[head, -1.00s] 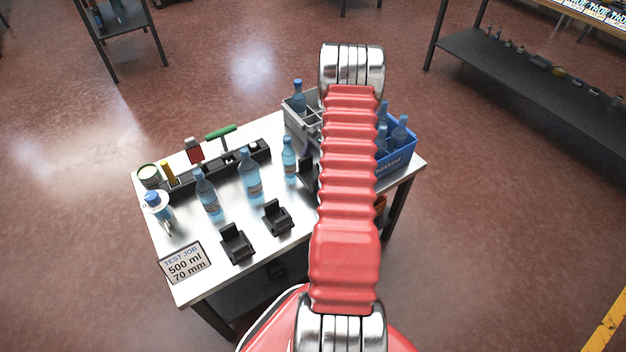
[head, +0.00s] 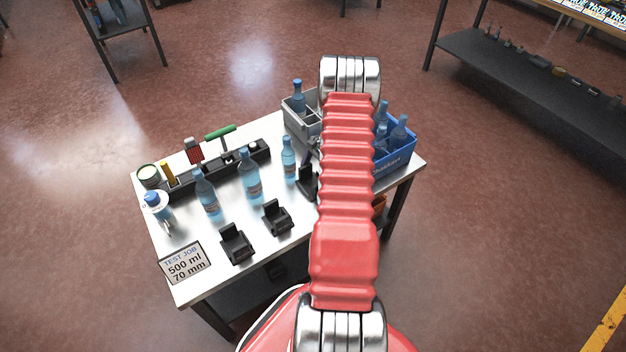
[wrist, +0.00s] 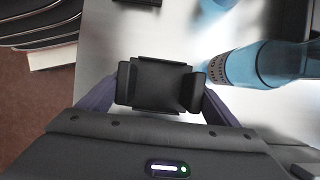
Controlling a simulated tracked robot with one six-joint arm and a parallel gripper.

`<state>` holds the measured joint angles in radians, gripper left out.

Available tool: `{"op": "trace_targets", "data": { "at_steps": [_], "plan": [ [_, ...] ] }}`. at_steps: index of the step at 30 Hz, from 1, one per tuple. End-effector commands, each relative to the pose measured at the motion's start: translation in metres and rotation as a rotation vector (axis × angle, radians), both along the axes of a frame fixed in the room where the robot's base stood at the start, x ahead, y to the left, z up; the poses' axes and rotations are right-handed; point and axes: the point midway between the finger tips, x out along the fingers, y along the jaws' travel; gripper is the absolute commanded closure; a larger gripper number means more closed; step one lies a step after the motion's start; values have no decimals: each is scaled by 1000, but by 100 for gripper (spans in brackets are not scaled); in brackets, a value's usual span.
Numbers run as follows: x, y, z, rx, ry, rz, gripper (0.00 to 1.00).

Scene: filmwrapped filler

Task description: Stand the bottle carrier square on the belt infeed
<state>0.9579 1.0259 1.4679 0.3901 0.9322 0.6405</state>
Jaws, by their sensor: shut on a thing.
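A grey divided carrier (head: 297,120) stands at the back of the steel table, a blue bottle (head: 298,92) in it; my arm hides part of it. A blue crate (head: 398,162) with several bottles stands right of my arm. I cannot tell which is the bottle carrier, and no belt infeed is clearly visible. In the wrist view my gripper (wrist: 160,88) is shut on a black block (wrist: 158,82), its fingers at the block's left and right sides. In the head view my arm mostly hides the gripper; a black piece shows at the arm's left edge.
Bottles stand on the table, including one (head: 250,173) in the middle; one (wrist: 268,63) is close right of my gripper. Two black holders (head: 236,243) (head: 277,218) are in front. A long black rack (head: 218,168) lies behind. A sign (head: 185,263) marks the front left corner.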

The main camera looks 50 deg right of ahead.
Motion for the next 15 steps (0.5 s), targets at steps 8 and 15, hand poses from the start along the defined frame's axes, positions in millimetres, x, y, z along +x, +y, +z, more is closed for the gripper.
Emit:
{"op": "trace_targets", "data": {
  "at_steps": [8, 15],
  "plan": [
    [0, 0, -2, 0, 1, 0, 8],
    [0, 0, 0, 0, 0, 0, 8]
  ]
}}
